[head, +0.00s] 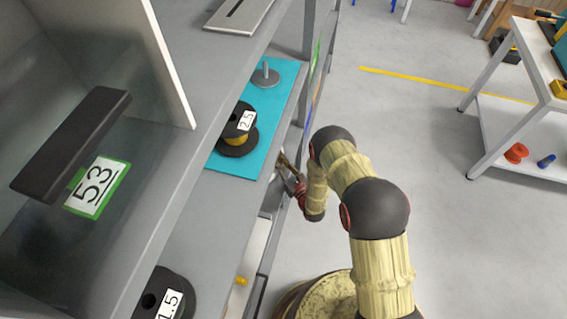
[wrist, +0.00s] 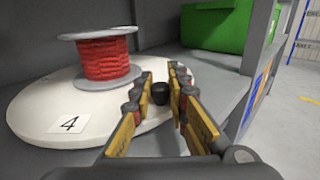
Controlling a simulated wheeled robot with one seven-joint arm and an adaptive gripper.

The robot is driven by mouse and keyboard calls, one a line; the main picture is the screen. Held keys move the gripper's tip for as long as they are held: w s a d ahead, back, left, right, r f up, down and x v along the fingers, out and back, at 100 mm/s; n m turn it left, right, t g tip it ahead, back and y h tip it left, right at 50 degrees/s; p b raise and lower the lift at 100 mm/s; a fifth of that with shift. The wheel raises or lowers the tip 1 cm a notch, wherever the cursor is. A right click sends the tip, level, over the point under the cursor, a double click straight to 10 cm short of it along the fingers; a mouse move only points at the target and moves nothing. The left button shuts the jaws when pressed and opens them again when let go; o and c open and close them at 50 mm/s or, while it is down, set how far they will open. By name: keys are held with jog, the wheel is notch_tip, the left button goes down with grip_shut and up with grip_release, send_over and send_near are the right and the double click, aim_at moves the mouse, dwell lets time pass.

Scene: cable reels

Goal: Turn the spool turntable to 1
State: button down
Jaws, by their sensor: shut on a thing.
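The spool turntable (wrist: 40,108) is a white round disc on a grey shelf in the wrist view. A label "4" (wrist: 69,124) lies on its near left part. In the head view my gripper (head: 290,178) reaches in at the shelf's front edge; the turntable there is hidden by the shelving. No label "1" shows on the turntable.
A green box (wrist: 228,27) stands behind the turntable, near a grey upright (wrist: 262,38). In the head view, a teal mat (head: 272,105) on the upper shelf holds a "2.5" reel (head: 240,137). A white cart (head: 490,130) stands far right. Open floor lies between.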

dwell(0.4)
jog(key=c, duration=1.8)
grip_release()
jog(key=shift+o, duration=0.2)
jog(key=shift+s, duration=0.1)
jog(key=v, duration=1.1)
jog(key=shift+s, duration=0.4)
jog(key=shift+o, duration=0.2)
jog(key=shift+d, duration=0.1)
